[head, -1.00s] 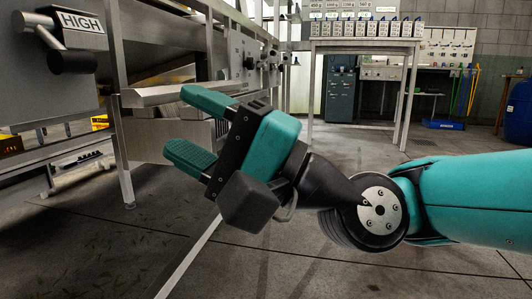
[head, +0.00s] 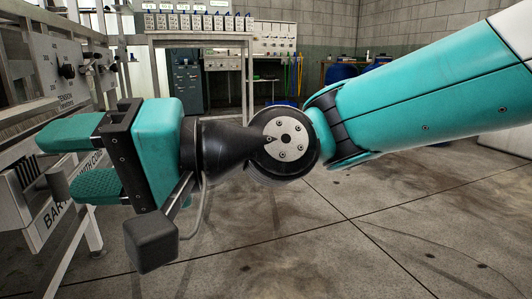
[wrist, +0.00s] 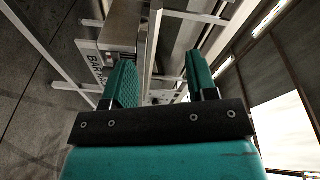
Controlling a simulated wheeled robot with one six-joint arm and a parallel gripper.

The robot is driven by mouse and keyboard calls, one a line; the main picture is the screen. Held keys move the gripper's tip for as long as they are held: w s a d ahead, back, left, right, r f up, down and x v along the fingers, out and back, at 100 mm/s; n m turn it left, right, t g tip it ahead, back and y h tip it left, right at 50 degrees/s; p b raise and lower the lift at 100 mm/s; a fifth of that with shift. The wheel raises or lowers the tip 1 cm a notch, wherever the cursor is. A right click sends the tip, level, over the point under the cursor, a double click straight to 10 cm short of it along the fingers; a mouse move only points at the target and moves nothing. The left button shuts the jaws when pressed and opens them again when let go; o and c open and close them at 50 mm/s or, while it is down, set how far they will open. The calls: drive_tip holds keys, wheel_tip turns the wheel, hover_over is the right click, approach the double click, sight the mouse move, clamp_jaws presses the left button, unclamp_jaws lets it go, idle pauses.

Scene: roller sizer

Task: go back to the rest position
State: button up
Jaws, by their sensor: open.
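My gripper (head: 68,160) is at the left of the head view, pointing left towards the side of the grey machine (head: 62,62). Its two teal fingers are apart with nothing between them. In the wrist view my gripper (wrist: 160,85) also shows open and empty, with the machine's metal frame beyond the fingers. The fingers overlap part of the machine in the head view; I cannot tell how large the gap is.
A panel with knobs (head: 68,71) is on the machine at the left. A metal table (head: 200,40) with a row of small boxes stands at the back. A dark cabinet (head: 187,85) is behind it. The concrete floor (head: 340,235) at centre and right is clear.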

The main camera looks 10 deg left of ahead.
drive_tip(key=w+d+r+t+h+p, duration=0.1)
drive_tip(key=w+d+t+h+p, duration=0.3)
drive_tip(key=d, duration=0.6)
drive_tip(key=w+d+r+t+h+p, duration=0.15)
drive_tip(key=d+h+p, duration=0.3)
drive_tip(key=d, duration=0.55)
drive_tip(key=s+d+h+p, duration=0.2)
drive_tip(key=s+d+p, duration=0.15)
drive_tip(key=d, duration=0.45)
drive_tip(key=s+d+h+p, duration=0.3)
drive_tip(key=d+p, duration=0.1)
drive_tip(key=d, duration=0.4)
wheel_tip(320, 180, up, 36)
drive_tip(key=p, duration=3.6)
drive_tip(key=shift+w+f+m+t+y, duration=0.25)
drive_tip(key=shift+w+m+t+y, duration=0.1)
drive_tip(key=shift+w+m, duration=0.05)
